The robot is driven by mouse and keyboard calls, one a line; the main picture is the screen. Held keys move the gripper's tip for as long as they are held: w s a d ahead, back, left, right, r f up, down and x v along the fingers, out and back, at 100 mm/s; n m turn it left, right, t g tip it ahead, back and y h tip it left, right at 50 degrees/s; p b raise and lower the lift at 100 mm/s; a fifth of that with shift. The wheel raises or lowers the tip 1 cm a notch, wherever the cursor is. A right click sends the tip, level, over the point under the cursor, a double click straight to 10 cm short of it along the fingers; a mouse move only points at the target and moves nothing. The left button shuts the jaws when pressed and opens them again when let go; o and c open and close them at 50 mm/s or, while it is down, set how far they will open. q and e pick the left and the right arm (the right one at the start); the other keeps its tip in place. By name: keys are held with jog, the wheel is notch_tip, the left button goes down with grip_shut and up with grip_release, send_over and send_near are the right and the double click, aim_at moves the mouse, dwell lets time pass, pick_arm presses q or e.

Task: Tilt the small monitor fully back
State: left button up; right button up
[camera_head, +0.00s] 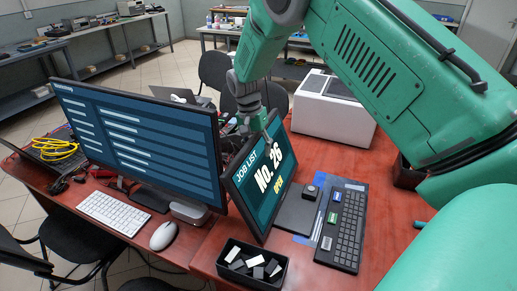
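The small monitor (258,190) stands on the red desk right of the large monitor. Its screen reads "JOB LIST No. 26 OPEN" and it appears tilted. My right arm comes in from the right, and my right gripper (263,130) points down at the small monitor's upper edge. The fingertips overlap the top of the screen in the picture. I cannot tell whether they touch it or how far apart they are. My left gripper is not in view.
The large monitor (140,140) stands close on the left, with a white keyboard (114,213) and mouse (164,235) before it. A black bin (252,266) of small blocks sits in front. A black keypad (343,227) and a white box (335,108) are to the right.

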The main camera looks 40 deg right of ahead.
jog(key=r, duration=0.3)
jog(key=w+r, duration=0.1)
jog(key=r, duration=0.3)
jog(key=w+r, duration=0.1)
jog(key=r, duration=0.3)
jog(key=shift+a+r, duration=0.1)
jog(key=shift+a, duration=0.3)
jog(key=shift+w+a+r, duration=0.1)
jog(key=shift+a+r, duration=0.1)
jog(key=shift+a, duration=0.05)
jog(key=shift+d, duration=0.1)
jog(key=shift+d+f, duration=0.15)
jog(key=shift+d, duration=0.2)
